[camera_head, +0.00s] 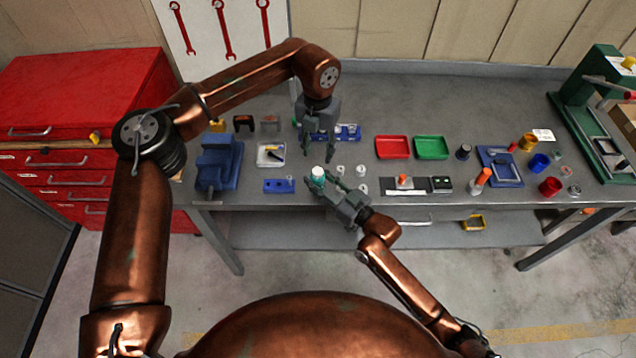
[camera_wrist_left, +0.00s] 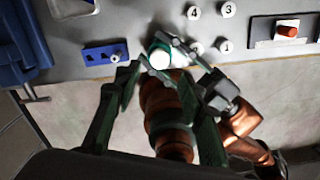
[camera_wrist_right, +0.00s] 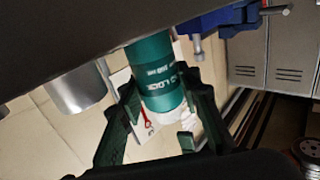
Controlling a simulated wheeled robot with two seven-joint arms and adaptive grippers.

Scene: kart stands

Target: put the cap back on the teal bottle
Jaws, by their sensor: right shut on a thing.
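The teal bottle (camera_head: 318,180) stands near the front edge of the bench, with a round white top. In the right wrist view its teal body (camera_wrist_right: 155,75) lies between my fingers, with the white part at the lower end of the picture. I cannot tell whether the white part is the cap or a bare neck. My right gripper (camera_head: 326,184) is shut on the bottle from the front right. My left gripper (camera_head: 319,152) is above and behind the bottle, fingers pointing down, apart and empty. The bottle's white top (camera_wrist_left: 160,59) shows below it in the left wrist view.
Several small numbered white pieces (camera_wrist_left: 228,10) stand right of the bottle. A blue block (camera_head: 278,186) lies to its left, beyond it a blue vise (camera_head: 218,163). Red (camera_head: 392,148) and green (camera_head: 431,148) trays lie to the right. The bench's front edge is close.

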